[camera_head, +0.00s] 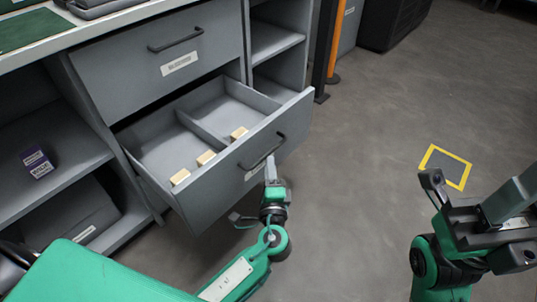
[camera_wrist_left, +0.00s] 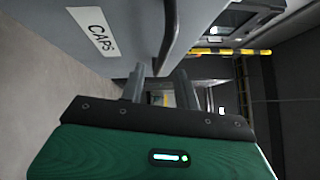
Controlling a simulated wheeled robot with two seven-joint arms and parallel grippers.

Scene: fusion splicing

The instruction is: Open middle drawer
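The middle drawer (camera_head: 215,188) is pulled well out of the grey cabinet, and its divided inside shows. Three small cream blocks lie along its front wall. Its dark bar handle (camera_head: 263,151) is on the front panel, and it also shows in the left wrist view (camera_wrist_left: 172,42). My left gripper (camera_head: 270,165) is at this handle. In the left wrist view its two fingers (camera_wrist_left: 160,78) stand apart with the handle near their tips; whether they clamp it is unclear. My right gripper (camera_head: 508,205) is away from the cabinet at the right; its finger gap is not clear.
A shut drawer (camera_head: 165,62) with its own handle is above. Open shelves at the left hold a purple box (camera_head: 37,163) and a dark case (camera_head: 72,222). A dark post (camera_head: 322,50) stands behind. The floor (camera_head: 385,105) at the right is clear, with a yellow-edged marking (camera_head: 458,157).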

